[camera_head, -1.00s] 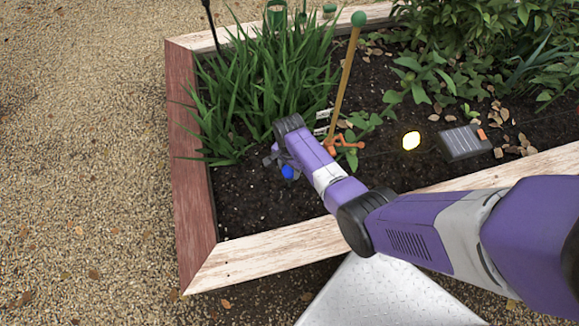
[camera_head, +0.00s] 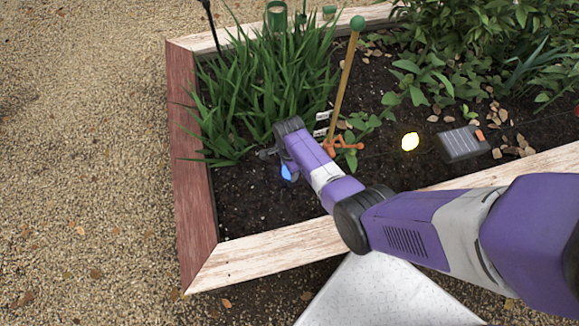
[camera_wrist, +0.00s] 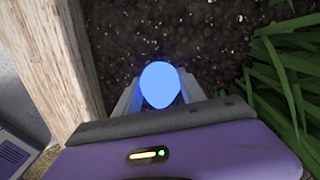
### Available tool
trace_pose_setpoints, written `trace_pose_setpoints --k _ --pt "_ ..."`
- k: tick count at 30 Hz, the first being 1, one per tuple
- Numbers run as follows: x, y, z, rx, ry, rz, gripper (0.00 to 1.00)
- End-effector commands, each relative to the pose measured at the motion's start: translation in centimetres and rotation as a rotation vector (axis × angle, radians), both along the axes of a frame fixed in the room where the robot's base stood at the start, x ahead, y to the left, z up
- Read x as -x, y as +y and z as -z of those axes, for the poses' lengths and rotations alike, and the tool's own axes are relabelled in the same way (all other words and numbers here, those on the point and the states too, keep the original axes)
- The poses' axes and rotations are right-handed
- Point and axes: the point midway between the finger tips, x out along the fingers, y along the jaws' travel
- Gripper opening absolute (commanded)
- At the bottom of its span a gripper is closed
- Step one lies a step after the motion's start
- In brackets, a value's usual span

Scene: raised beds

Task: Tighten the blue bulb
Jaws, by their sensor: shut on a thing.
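The blue bulb (camera_head: 287,173) is low over the soil near the left end of the raised bed, just below the end of my arm. In the wrist view the blue bulb (camera_wrist: 159,84) is bright, even light blue and appears lit. My gripper (camera_wrist: 160,98) is shut on it, with a grey finger at each side. In the head view my gripper (camera_head: 277,160) is partly hidden by my wrist. The bulb's socket is hidden.
A lit yellow bulb (camera_head: 410,141) and a solar panel (camera_head: 464,144) are to the right. A green-topped stake (camera_head: 346,82) with an orange clip (camera_head: 343,146) stands beside my wrist. Long green leaves (camera_head: 250,100) stand behind. The wooden bed edge (camera_head: 270,252) is in front.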

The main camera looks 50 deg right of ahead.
Motion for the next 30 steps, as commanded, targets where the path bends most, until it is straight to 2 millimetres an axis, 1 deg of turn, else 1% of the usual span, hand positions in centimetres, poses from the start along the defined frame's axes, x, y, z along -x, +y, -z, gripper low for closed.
trace_pose_setpoints --k 6,7,8,9,10,20,23,30 --pt "0.0 -0.1 0.0 0.001 -0.001 0.004 0.07" --pt "0.0 -0.1 0.0 0.001 -0.001 0.003 0.53" --pt "0.0 -0.1 0.0 0.001 -0.001 0.003 0.59" --pt "0.0 -0.1 0.0 0.001 -0.001 0.003 0.67" --pt "0.0 -0.1 0.0 0.001 -0.001 0.003 0.69" --pt "0.0 0.0 -0.2 0.0 0.0 0.001 0.69" --pt "-0.1 -0.1 -1.2 0.002 -0.002 0.001 0.69" --pt "-0.1 -0.1 -5.1 0.002 -0.002 0.001 0.69"
